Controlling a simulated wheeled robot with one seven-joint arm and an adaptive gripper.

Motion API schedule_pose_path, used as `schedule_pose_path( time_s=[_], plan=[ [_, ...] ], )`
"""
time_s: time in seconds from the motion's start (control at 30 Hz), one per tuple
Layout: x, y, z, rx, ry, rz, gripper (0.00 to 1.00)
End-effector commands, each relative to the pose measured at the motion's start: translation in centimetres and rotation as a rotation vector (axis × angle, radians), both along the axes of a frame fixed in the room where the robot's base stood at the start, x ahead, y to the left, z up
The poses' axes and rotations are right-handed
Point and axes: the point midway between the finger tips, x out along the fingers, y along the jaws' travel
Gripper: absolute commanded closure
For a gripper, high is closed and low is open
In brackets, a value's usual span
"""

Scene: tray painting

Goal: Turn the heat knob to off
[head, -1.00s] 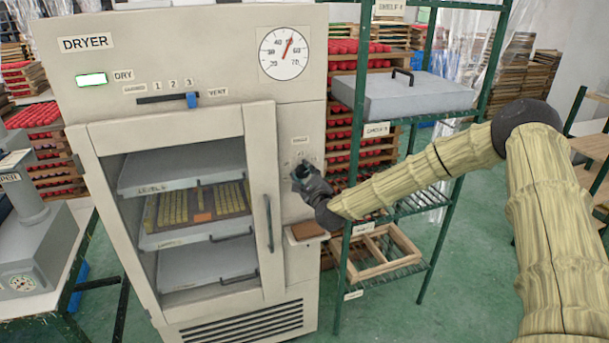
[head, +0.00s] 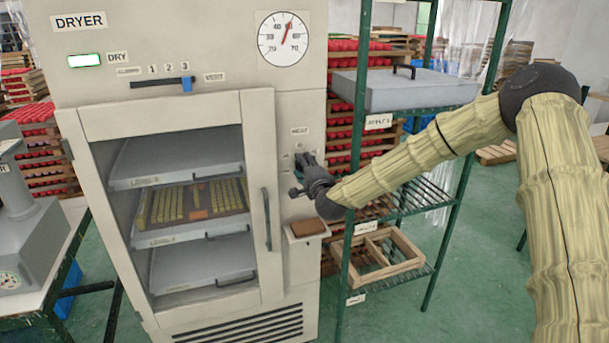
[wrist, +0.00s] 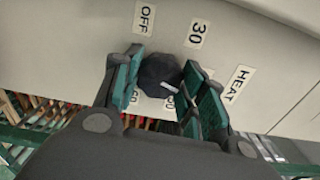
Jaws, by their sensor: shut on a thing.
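The heat knob (wrist: 158,74) is a dark, faceted knob on the dryer's pale front panel. In the wrist view it sits between the two green-padded fingers of my gripper (wrist: 164,82), which is shut on it. A small white mark on the knob lies on its lower right side, away from the OFF label (wrist: 145,17). The 30 label (wrist: 197,33) and HEAT label (wrist: 238,84) are to the right; other labels are partly hidden by the fingers. In the head view my gripper (head: 304,172) is at the panel right of the dryer door and hides the knob.
The dryer (head: 185,110) has a glazed door with a handle (head: 266,218) left of my gripper and a small ledge with a brown block (head: 306,228) below. A dial gauge (head: 283,39) is above. A green shelf rack (head: 347,225) stands close on the right.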

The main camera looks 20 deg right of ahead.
Motion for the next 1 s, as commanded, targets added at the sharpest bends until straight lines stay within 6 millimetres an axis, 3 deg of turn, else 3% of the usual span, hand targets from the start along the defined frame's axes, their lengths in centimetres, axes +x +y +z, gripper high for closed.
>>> schedule_pose_path(
  time_s=[1.0],
  plan=[
    [-0.06, 0.08, -0.5, -0.969, -0.031, 0.003, 0.83]
  ],
)
